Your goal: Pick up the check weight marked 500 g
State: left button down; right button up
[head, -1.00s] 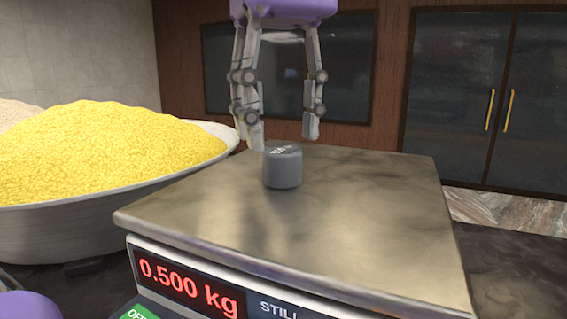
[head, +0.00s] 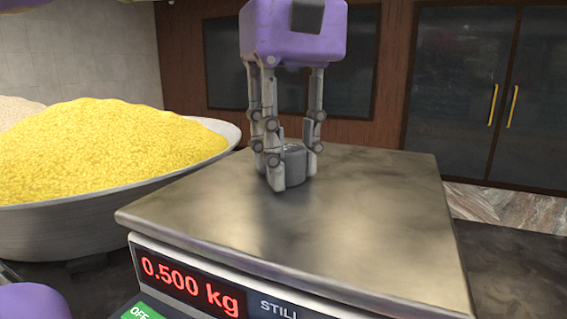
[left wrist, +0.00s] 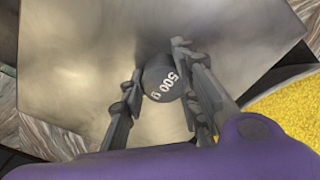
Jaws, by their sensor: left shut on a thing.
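The check weight (head: 295,166) is a small grey cylinder standing upright on the scale's metal pan (head: 370,215). In the left wrist view its top (left wrist: 160,80) reads "500 g". My left gripper (head: 292,165) points straight down and is shut on the weight, with its fingers on either side of it. The fingers partly hide the weight in the head view. In the left wrist view my left gripper (left wrist: 158,85) has a finger on each side of the weight. The scale display (head: 188,283) reads 0.500 kg in red. My right gripper is not in view.
A large metal bowl (head: 60,225) heaped with yellow sweet crumbs (head: 110,150) stands left of the scale. A paler heap (head: 15,112) is behind it. The rest of the pan is clear. Dark counter lies to the right.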

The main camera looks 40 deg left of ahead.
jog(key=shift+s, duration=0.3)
pick_arm(q)
jog(key=shift+r, duration=0.15)
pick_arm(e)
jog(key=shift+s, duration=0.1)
